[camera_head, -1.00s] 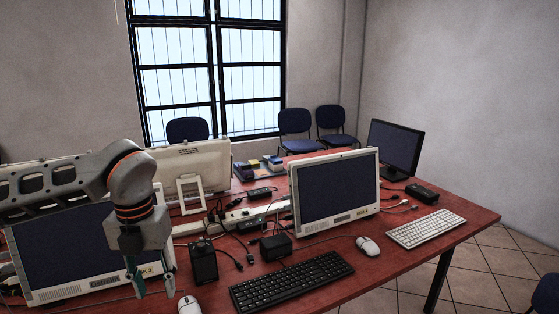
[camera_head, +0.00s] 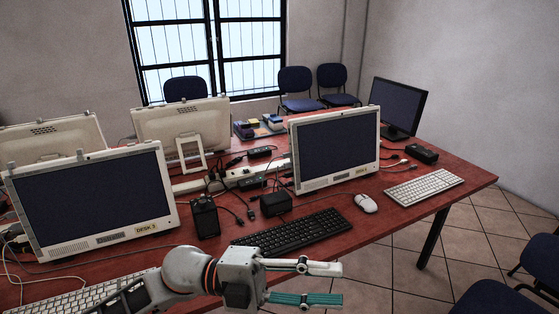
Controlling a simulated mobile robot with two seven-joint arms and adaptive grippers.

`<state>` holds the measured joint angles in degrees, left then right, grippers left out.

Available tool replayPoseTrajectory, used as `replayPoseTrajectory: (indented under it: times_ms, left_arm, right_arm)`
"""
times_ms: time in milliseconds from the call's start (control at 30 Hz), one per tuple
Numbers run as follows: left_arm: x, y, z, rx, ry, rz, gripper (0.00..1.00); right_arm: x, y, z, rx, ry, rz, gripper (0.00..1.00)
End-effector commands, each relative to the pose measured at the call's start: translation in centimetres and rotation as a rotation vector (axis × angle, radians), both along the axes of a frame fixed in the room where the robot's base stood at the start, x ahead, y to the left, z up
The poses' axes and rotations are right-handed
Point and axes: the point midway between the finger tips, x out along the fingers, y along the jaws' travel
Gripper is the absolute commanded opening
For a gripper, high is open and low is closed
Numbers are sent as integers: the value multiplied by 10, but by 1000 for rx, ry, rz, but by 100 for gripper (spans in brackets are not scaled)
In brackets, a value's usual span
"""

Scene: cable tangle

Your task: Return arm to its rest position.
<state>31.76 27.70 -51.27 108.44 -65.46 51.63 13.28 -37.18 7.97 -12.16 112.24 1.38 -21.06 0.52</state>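My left gripper (camera_head: 318,283) is at the bottom middle of the head view, in front of the desk's near edge. Its two fingers point right and stand apart, with nothing between them. The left arm comes in from the bottom left, and its wrist covers part of the desk edge and the end of a white keyboard (camera_head: 85,297). My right gripper is not in the view.
The red desk (camera_head: 395,208) holds several monitors, a black keyboard (camera_head: 292,231), a white mouse (camera_head: 365,203) and a power strip (camera_head: 262,169) among tangled cables. Blue chairs (camera_head: 490,298) stand at the lower right.

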Motion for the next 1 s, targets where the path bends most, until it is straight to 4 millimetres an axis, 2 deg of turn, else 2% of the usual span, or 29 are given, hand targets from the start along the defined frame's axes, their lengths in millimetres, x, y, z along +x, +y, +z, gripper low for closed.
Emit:
replayPoseTrajectory:
  times_ms: [133, 267, 367, 433, 533, 667, 800, 900, 1000]
  left_arm:
    - [33, 10, 6, -200, 203, 218, 34]
    - [70, 38, -13, -318, 393, 436, 34]
    - [94, 69, -46, -372, 550, 618, 34]
    - [106, 93, -79, -391, 668, 745, 34]
    - [110, 132, -136, -391, 836, 926, 34]
    - [94, 177, -212, -355, 1038, 1127, 34]
    - [56, 219, -289, -282, 1234, 1308, 34]
    - [23, 243, -332, -225, 1351, 1406, 34]
    - [-6, 259, -362, -176, 1437, 1473, 34]
  right_arm:
    - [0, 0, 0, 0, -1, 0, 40]
    - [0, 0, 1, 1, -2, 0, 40]
    - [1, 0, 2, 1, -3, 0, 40]
    - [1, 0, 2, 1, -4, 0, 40]
    - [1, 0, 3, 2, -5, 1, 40]
    - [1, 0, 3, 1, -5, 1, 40]
    - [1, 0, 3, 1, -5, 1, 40]
    - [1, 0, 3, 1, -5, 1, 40]
    - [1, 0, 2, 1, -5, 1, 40]
